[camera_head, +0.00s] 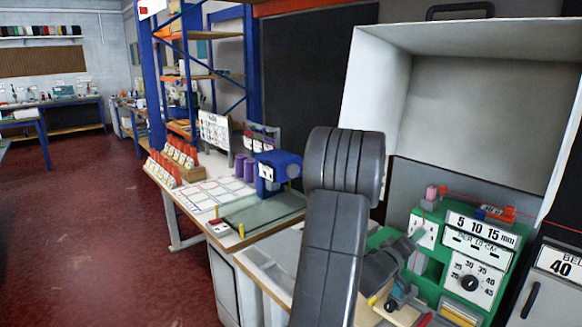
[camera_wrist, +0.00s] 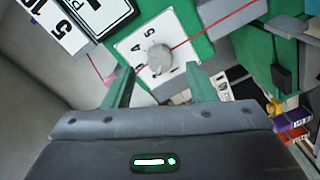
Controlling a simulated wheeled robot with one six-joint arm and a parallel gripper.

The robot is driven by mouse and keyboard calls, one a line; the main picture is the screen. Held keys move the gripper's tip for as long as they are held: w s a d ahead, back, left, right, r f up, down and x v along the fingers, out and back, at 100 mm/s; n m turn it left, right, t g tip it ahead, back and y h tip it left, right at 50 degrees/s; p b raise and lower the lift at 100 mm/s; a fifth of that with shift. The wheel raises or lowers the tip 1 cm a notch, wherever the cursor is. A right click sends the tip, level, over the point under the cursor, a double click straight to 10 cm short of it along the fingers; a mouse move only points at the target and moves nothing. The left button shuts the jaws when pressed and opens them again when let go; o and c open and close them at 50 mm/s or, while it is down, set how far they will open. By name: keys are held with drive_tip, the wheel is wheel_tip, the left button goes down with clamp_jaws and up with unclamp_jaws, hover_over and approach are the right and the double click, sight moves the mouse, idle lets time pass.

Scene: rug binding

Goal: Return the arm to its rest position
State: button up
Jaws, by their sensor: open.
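My gripper (camera_wrist: 161,70) shows in the wrist view with its two fingers apart and nothing between them. Beyond the fingertips is a white dial panel (camera_wrist: 132,48) with a round grey knob, on a green machine. In the head view my dark grey arm (camera_head: 330,250) rises from the bottom middle and bends over toward the green machine (camera_head: 425,265) at the right. My wrist is low beside that machine, and the fingertips are hard to make out there. I cannot tell whether they touch anything.
A large white hood (camera_head: 375,75) stands behind the machine. A blue device (camera_head: 270,172) and a glass-topped plate (camera_head: 262,212) lie left of my arm on the workbench. A thin red line crosses the wrist view. Open red floor (camera_head: 85,230) lies at the left.

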drive_tip(key=x, duration=0.3)
drive_tip(key=shift+w+d, duration=0.1)
drive_tip(key=shift+d, duration=0.1)
drive_tip(key=shift+a, duration=0.1)
drive_tip(key=s+a+m+b, duration=0.7)
drive_tip(key=s+a+m, duration=0.2)
drive_tip(key=shift+a+m, duration=0.4)
idle(2.4)
